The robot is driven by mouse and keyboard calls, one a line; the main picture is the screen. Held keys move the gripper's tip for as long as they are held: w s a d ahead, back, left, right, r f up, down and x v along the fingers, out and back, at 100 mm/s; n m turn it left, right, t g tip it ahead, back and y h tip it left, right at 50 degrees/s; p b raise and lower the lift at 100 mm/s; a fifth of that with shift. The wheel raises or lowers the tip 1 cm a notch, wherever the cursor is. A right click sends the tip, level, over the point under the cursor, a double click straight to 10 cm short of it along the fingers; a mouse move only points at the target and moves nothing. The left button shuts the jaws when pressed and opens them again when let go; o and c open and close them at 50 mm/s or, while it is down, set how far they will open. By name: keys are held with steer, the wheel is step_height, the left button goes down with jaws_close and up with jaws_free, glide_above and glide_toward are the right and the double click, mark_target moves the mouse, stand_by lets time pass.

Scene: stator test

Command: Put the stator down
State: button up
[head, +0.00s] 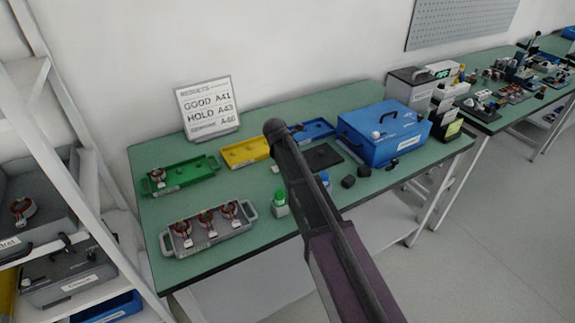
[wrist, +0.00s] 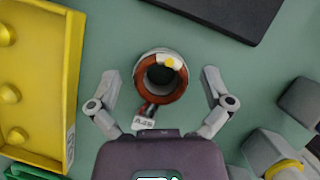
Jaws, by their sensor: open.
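A stator (wrist: 148,112), a pale ring with copper-brown winding, a yellow mark and a small white tag, rests on the green tabletop in the wrist view. My gripper (wrist: 160,74) is open, with one finger on each side of the stator and a visible gap to both. Other stators show in the head view: one in the green tray (head: 205,172) and three in the grey tray (head: 232,241).
A yellow tray (wrist: 50,60) lies left of the stator, a dark mat (wrist: 225,12) above right, and grey blocks (wrist: 301,98) to the right. A results sign (head: 208,105) and a blue case (head: 385,130) stand on the green table (head: 290,108). Bare tabletop surrounds the stator.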

steer(key=c, duration=1.3)
steer(key=shift+o, duration=0.2)
steer(key=shift+r, duration=0.15)
step_height(320, 180, up, 10)
steer(key=p, duration=1)
